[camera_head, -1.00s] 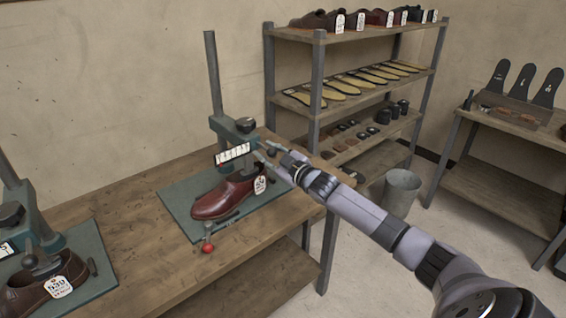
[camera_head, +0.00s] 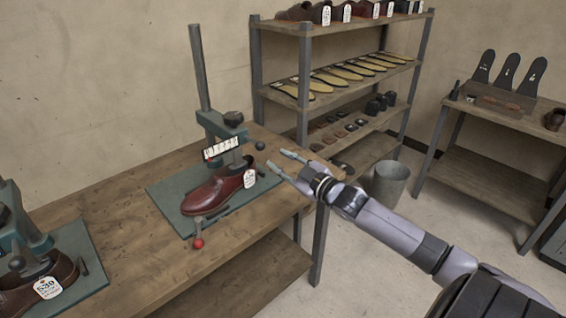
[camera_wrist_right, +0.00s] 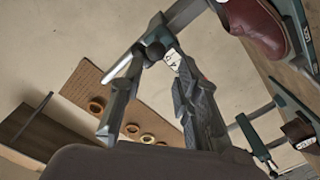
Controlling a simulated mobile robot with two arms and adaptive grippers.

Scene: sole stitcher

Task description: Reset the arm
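My right arm comes in from the lower right in the head view. Its right gripper (camera_head: 276,159) is open and empty, its two slim fingers apart, held just right of the stitching press (camera_head: 222,128) and clear of it. The fingers also show in the right wrist view (camera_wrist_right: 157,52), spread with nothing held between them. A dark red shoe (camera_head: 214,191) with a white tag sits under the press on a green base plate (camera_head: 161,196). A lever with a red knob (camera_head: 198,243) is at the shoe's front. My left gripper is not in view.
A second press (camera_head: 22,240) with a brown shoe (camera_head: 58,268) stands at the left of the wooden workbench (camera_head: 150,262). Shelves (camera_head: 307,116) with shoes and soles stand behind. A metal bucket (camera_head: 389,183) and a side table (camera_head: 490,186) are to the right.

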